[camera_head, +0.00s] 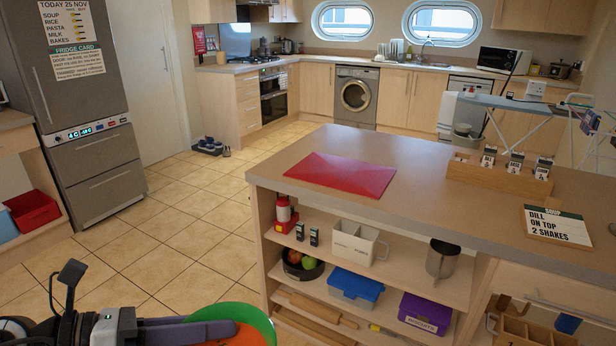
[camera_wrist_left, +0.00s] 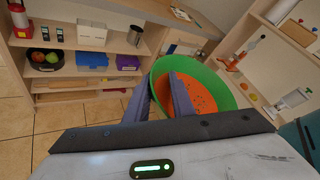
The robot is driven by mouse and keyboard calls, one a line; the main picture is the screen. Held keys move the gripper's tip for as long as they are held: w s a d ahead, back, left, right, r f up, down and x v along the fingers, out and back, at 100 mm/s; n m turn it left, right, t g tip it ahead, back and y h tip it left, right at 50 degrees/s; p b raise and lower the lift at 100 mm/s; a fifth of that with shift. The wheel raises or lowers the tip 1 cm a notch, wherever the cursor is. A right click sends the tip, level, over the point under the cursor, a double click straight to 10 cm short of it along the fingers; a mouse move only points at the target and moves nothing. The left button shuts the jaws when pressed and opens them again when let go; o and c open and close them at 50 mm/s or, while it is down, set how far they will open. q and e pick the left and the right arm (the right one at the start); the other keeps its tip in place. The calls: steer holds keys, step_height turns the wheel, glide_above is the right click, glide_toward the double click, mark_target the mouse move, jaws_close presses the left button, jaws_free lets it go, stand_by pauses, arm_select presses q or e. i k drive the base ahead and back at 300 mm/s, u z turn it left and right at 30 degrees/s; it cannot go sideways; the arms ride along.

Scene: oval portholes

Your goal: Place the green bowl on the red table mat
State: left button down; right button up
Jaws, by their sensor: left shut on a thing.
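The green bowl (camera_head: 262,318) is at the bottom edge of the head view, partly cut off. Orange, speckled contents or lining show inside it. My left gripper (camera_head: 228,330) comes in from the left and is shut on the bowl. In the left wrist view the left gripper's fingers (camera_wrist_left: 163,82) are at the near left rim of the green bowl (camera_wrist_left: 216,73). The red table mat (camera_head: 340,175) lies flat and bare on the island counter, well above and right of the bowl in the head view. My right gripper is not seen.
The island counter (camera_head: 430,190) has a wooden rack of jars (camera_head: 500,175) and a sign (camera_head: 557,226) on its right. Open shelves below hold a mug (camera_head: 355,242), a blue box (camera_head: 354,287) and a purple box (camera_head: 424,314). Tiled floor (camera_head: 180,235) lies open left of it.

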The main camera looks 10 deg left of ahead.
mark_target(331, 169)
steer(key=u, duration=0.6)
steer(key=i, duration=1.7)
steer(key=z, duration=1)
steer(key=i, duration=0.35)
steer(key=z, duration=0.2)
